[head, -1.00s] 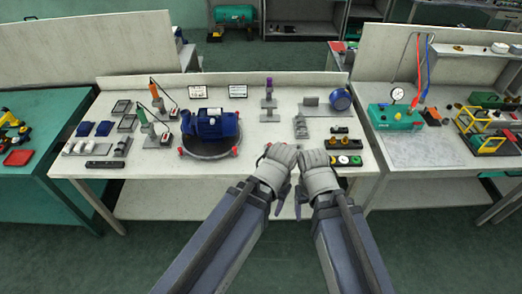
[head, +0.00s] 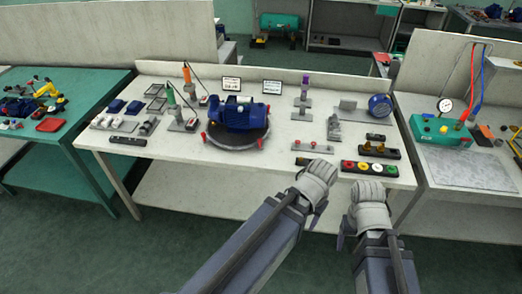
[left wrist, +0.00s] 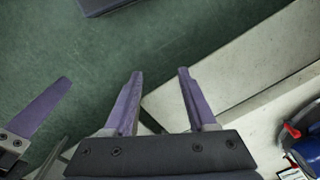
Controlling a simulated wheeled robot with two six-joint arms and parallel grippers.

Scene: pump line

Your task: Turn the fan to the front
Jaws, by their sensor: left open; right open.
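A blue motor-like unit (head: 238,113) lies on a round grey turntable (head: 236,142) with red knobs on its rim, left of the bench's middle. I cannot make out which end of the unit is the fan. In the left wrist view a red knob (left wrist: 292,131) and part of the blue unit (left wrist: 309,153) show at the right edge. My left gripper (head: 318,180) is in front of the bench, right of the turntable and apart from it. The left wrist view shows its fingers (left wrist: 160,72) spread and empty. My right gripper (head: 366,208) is farther right, off the bench front, empty.
A strip with coloured buttons (head: 369,167) lies near the bench's front right. A blue round part (head: 380,106) on a grey bracket stands behind. Screwdriver-like tools on stands (head: 187,78) are left of the turntable. The bench front before the turntable is clear.

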